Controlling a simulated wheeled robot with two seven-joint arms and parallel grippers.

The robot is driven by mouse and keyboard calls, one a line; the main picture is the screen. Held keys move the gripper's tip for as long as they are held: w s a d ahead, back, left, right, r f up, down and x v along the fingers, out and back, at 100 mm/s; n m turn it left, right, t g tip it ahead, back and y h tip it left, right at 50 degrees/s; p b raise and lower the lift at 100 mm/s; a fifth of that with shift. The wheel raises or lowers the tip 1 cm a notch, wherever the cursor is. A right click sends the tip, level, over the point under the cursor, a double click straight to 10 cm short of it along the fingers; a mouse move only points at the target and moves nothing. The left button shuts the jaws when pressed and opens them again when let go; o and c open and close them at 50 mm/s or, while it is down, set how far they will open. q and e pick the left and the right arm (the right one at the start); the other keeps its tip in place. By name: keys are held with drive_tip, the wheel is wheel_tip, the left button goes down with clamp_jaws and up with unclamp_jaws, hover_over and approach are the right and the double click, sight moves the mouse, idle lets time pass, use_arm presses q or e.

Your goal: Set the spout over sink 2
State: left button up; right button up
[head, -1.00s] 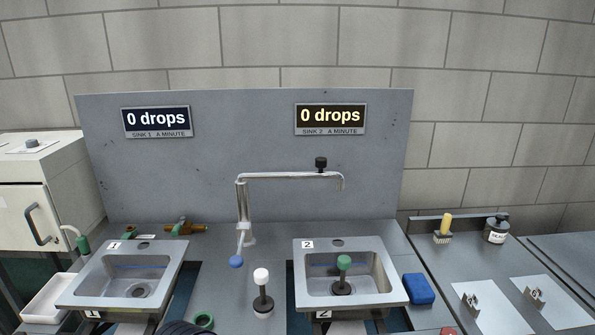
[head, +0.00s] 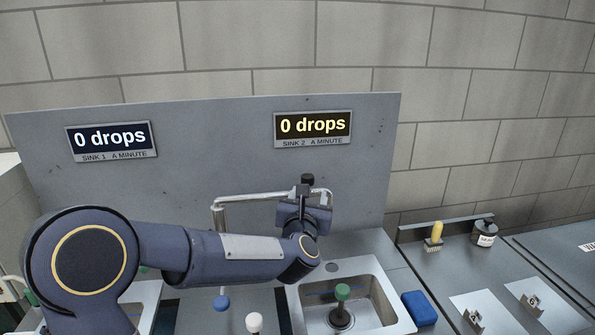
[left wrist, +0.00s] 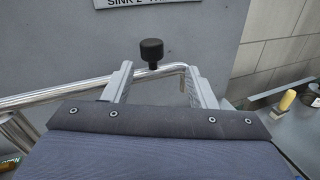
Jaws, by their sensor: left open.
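The chrome spout (head: 250,197) runs from its post on the left across the grey back panel, with its tip at the right, above sink 2 in the picture. A black knob (head: 307,179) stands up on the spout. My left gripper (head: 306,200) is at the knob and covers part of the spout. In the left wrist view its open fingers (left wrist: 158,84) stand either side of the black knob (left wrist: 152,52), with the spout (left wrist: 80,97) crossing there; contact is unclear. Sink 2 (head: 375,275) is a steel basin holding a green-topped plunger (head: 342,293). My right gripper is out of view.
The sink 2 display (head: 312,127) reads 0 drops, as does the sink 1 display (head: 111,139). A blue sponge (head: 419,308) lies right of sink 2. My arm hides much of sink 1.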

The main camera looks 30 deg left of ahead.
sight(307, 182)
use_arm(q)
drive_tip(key=w+a+p, duration=0.1)
drive_tip(key=w, duration=0.1)
drive_tip(key=w+a+n, duration=0.1)
drive_tip(key=w, duration=0.1)
drive_tip(key=w+a+n+y+p, duration=0.1)
drive_tip(key=w, duration=0.1)
drive_tip(key=shift+w+a+r+p, duration=0.15)
drive_tip(key=shift+w+p, duration=0.1)
drive_tip(key=shift+p, duration=0.1)
drive_tip(key=shift+w+a, duration=0.25)
drive_tip(key=shift+w, duration=0.4)
clamp_jaws()
